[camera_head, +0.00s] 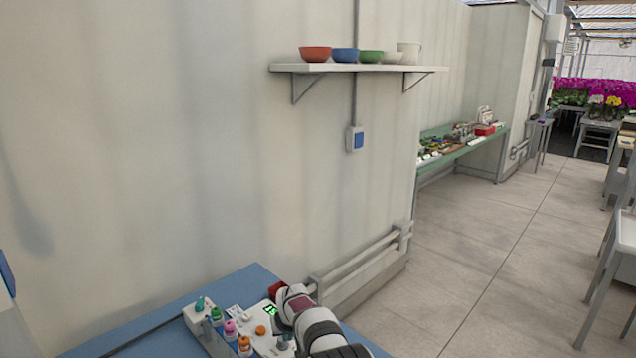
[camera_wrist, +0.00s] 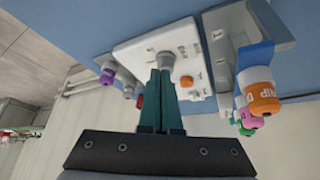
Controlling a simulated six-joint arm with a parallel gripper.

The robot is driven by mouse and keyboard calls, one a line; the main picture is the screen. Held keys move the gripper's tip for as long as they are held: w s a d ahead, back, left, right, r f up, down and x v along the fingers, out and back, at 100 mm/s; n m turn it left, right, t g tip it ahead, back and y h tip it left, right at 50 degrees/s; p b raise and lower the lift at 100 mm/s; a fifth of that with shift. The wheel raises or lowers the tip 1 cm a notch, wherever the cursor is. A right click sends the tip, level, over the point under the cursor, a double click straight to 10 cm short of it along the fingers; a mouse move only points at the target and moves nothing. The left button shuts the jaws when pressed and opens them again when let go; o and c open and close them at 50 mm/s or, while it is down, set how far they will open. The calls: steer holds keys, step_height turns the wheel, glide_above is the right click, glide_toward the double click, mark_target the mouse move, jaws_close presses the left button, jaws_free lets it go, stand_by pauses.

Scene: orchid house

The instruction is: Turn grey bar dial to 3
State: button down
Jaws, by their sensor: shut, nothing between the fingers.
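A white control panel (camera_wrist: 130,50) lies on the blue table; it also shows in the head view (camera_head: 246,318). My gripper (camera_wrist: 162,73) is shut and empty, its dark green fingers together and pointing at the panel. A grey knob (camera_wrist: 166,57), which looks like the grey bar dial, sits right at the fingertips. The fingers partly cover it, and I cannot tell whether they touch it. Its setting and the marks around it are too small to read. An orange knob (camera_wrist: 186,81) is beside the fingers. In the head view my arm hides the gripper.
A grey rack (camera_wrist: 258,38) with several bottles stands close beside the panel, including an orange-capped bottle (camera_wrist: 262,97). A purple-capped bottle (camera_wrist: 107,77) is on the other side. The blue table (camera_head: 238,284) meets the wall. A shelf with bowls (camera_head: 350,67) hangs above.

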mark_target(282, 342)
steer(key=shift+f, duration=1.6)
